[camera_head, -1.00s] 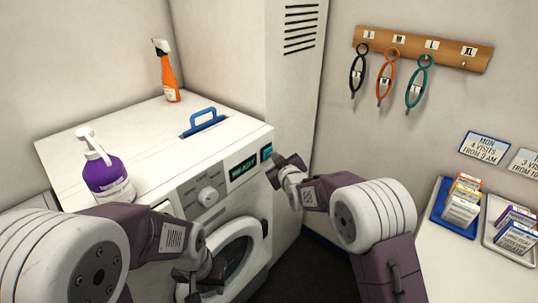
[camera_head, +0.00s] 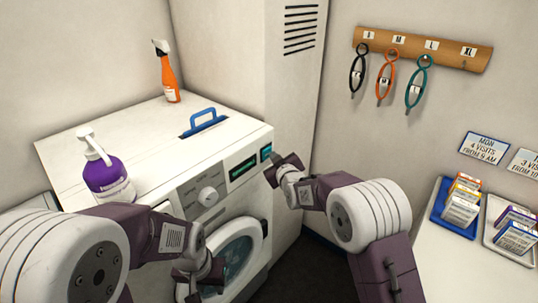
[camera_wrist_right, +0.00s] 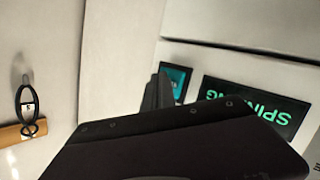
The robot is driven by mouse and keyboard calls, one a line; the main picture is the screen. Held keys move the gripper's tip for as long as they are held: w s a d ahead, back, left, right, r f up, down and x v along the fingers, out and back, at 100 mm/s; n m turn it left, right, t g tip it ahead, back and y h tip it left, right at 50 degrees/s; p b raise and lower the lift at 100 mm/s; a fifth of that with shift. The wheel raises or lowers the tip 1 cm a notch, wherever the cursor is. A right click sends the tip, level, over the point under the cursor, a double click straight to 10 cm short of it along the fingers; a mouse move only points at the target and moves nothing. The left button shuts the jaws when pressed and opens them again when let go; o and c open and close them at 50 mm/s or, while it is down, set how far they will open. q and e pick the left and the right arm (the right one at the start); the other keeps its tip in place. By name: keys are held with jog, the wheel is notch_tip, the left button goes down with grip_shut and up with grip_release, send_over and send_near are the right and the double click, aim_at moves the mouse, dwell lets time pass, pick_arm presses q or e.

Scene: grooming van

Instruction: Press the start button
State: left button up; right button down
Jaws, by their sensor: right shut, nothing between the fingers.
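The white washing machine (camera_head: 235,190) stands in front of me with a dark display (camera_head: 243,169) and a small teal start button (camera_head: 266,152) at the right end of its panel. In the right wrist view the display (camera_wrist_right: 258,104), upside down, reads what looks like SPINNING; the teal button (camera_wrist_right: 176,82) is partly hidden by my gripper. My right gripper (camera_head: 274,160) is shut and empty, its tip close to the button; I cannot tell whether they touch. My left gripper (camera_head: 203,282) is in front of the round door (camera_head: 236,252); its jaws are unclear.
A purple bottle (camera_head: 108,180), an orange spray bottle (camera_head: 167,75) and a blue handle (camera_head: 204,121) are on the machine's top. A tall cabinet (camera_head: 290,100) stands behind it. Loops hang from a wooden rack (camera_head: 424,50); trays with boxes (camera_head: 462,203) sit at right.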

dwell(0.6)
jog(key=shift+s+d+b, duration=0.45)
jog(key=shift+s+d, duration=0.05)
jog(key=shift+d, duration=0.1)
jog(key=s+d+b, duration=0.1)
jog(key=d, duration=0.1)
jog(key=s+d+b, duration=0.1)
jog(key=s+d, duration=0.1)
dwell(0.3)
dwell(1.3)
